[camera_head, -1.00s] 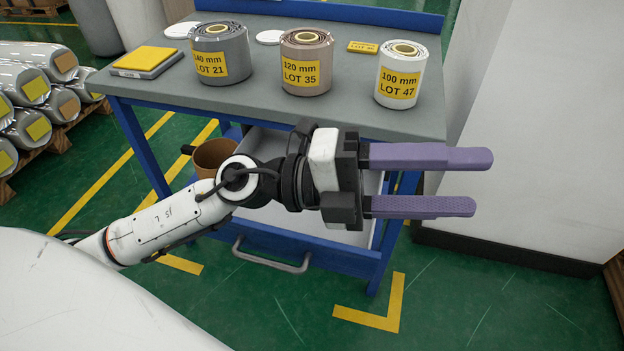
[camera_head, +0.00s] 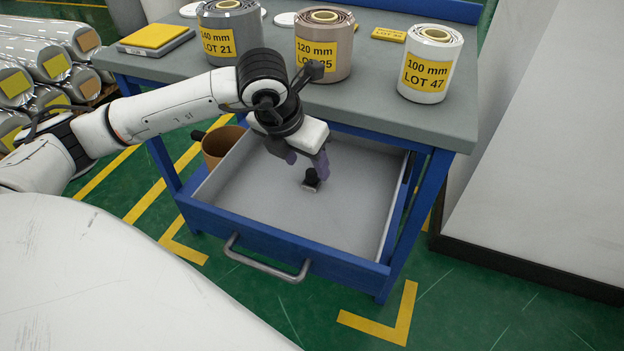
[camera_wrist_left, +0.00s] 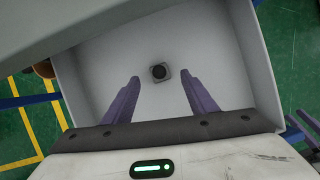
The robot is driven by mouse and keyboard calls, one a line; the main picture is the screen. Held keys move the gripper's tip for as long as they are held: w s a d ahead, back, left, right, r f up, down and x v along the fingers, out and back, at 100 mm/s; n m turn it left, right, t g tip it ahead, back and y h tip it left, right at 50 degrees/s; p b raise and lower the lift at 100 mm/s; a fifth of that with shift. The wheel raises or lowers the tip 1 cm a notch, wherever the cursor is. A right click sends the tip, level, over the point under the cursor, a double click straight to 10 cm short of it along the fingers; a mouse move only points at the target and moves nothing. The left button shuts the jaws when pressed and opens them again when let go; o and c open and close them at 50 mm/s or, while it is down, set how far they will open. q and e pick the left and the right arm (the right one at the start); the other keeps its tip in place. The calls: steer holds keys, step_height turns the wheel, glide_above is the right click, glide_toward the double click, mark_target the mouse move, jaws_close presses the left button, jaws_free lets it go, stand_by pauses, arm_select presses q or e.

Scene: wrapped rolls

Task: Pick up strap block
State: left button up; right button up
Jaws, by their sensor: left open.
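A small block with a dark round knob on a square grey base, which I take for the strap block (camera_head: 311,181), sits on the floor of the open grey drawer (camera_head: 236,188). In the left wrist view the block (camera_wrist_left: 158,72) lies just ahead of the gap between the fingertips. My left gripper (camera_head: 307,163) points down into the drawer, open and empty, with its purple fingers above the block. Its fingers also show in the left wrist view (camera_wrist_left: 160,78). A dark purple shape at that view's right edge may be part of my right gripper (camera_wrist_left: 301,137); its state is unclear.
Drawer walls surround the block, with bare drawer floor around it. On the tabletop (camera_head: 375,100) above stand wrapped rolls: grey (camera_head: 228,48), brown (camera_head: 335,60) and white (camera_head: 430,68). A brown cup-like container (camera_head: 214,152) is left of the drawer.

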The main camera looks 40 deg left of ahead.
mark_target(311, 171)
arm_select(q)
steer(key=x, duration=0.5)
steer(key=shift+w+a+f, duration=0.1)
steer(key=shift+w+f, duration=0.15)
steer(key=c, duration=1.2)
